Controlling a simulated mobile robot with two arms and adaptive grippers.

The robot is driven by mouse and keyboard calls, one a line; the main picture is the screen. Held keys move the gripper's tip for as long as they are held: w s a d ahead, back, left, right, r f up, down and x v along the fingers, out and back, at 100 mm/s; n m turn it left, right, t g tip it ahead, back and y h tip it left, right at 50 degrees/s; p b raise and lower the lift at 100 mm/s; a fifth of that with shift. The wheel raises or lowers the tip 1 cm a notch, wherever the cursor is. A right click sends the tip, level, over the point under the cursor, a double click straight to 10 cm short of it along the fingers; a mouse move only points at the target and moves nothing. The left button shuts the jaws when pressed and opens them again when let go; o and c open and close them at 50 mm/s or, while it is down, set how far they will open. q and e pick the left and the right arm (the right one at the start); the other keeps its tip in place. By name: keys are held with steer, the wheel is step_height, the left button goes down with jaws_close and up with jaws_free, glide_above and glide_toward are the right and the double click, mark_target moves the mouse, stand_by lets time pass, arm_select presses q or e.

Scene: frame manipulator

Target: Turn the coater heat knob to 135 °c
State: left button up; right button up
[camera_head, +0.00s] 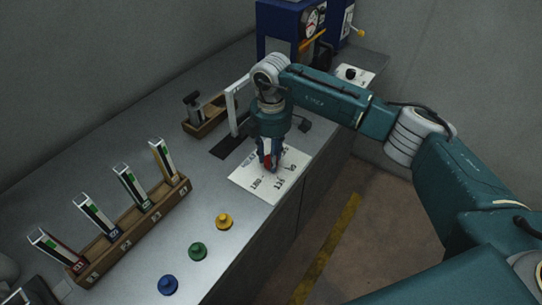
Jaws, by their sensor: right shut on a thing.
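The coater heat knob (268,161) shows as a small red piece between the fingers of my right gripper (270,165). The gripper points down and is shut on it. The knob stands over a white printed dial plate (247,185) lying on the grey bench. Printed numbers such as 180 and 135 or similar are partly readable along the plate's near side. The gripper hides most of the knob, so its pointer and setting cannot be told. My left gripper is not in view.
Blue (168,285), green (197,251) and yellow (223,222) knobs stand along the bench's front edge. A wooden rack (130,238) holds several upright frames. A wooden box (205,122) and a white upright frame (232,108) stand behind the gripper. A blue machine (283,25) stands at the back.

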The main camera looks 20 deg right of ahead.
steer(key=shift+w+d+r, duration=0.1)
steer(key=shift+w+r, duration=0.05)
stand_by(0.3)
steer(key=o, duration=1.2)
steer(key=shift+c, duration=0.2)
step_height(320, 180, up, 12)
